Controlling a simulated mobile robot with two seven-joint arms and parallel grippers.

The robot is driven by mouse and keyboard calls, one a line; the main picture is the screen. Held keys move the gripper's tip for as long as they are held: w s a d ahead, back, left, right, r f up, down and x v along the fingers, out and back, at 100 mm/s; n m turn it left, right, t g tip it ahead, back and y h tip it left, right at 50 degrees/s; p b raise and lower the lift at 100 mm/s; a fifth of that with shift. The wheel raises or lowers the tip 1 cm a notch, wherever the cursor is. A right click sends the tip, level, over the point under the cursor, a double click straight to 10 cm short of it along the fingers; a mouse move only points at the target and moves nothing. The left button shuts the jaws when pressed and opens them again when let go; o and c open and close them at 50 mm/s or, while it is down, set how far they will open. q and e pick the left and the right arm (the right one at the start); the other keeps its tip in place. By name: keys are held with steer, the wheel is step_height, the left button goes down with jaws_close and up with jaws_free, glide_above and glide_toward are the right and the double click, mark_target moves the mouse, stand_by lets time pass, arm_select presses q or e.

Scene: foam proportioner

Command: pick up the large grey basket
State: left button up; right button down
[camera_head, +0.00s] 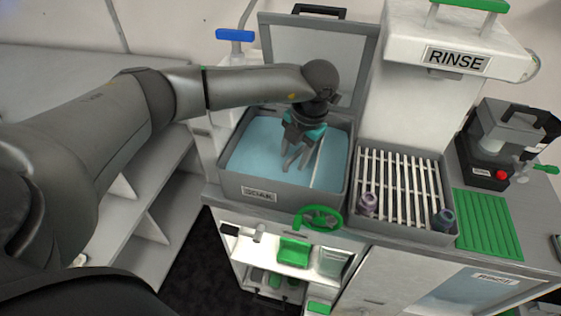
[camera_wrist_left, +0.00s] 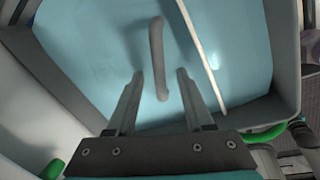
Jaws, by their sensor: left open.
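My left gripper (camera_head: 295,166) is open, pointing down inside the grey SOAK tank (camera_head: 282,199), over its blue liquid. In the left wrist view my left gripper (camera_wrist_left: 158,78) has its two fingers apart. A rounded grey bar (camera_wrist_left: 157,50), shaped like a handle, stands between and beyond the fingertips. No finger is closed on it, and I cannot tell whether it belongs to the large grey basket. No basket body is clearly visible under the liquid. My right gripper is not in view.
A thin pale rod (camera_wrist_left: 203,55) crosses the tank. The tank's open lid (camera_head: 305,58) stands behind it, and a green wheel (camera_head: 318,219) is in front. The RINSE unit (camera_head: 455,50) and a slatted rack (camera_head: 400,180) with two small purplish and blue-grey items are to the right.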

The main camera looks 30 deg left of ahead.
arm_select(q)
steer(key=shift+a+f, duration=0.1)
steer(key=shift+f, duration=0.4)
jaws_close()
stand_by(1.1)
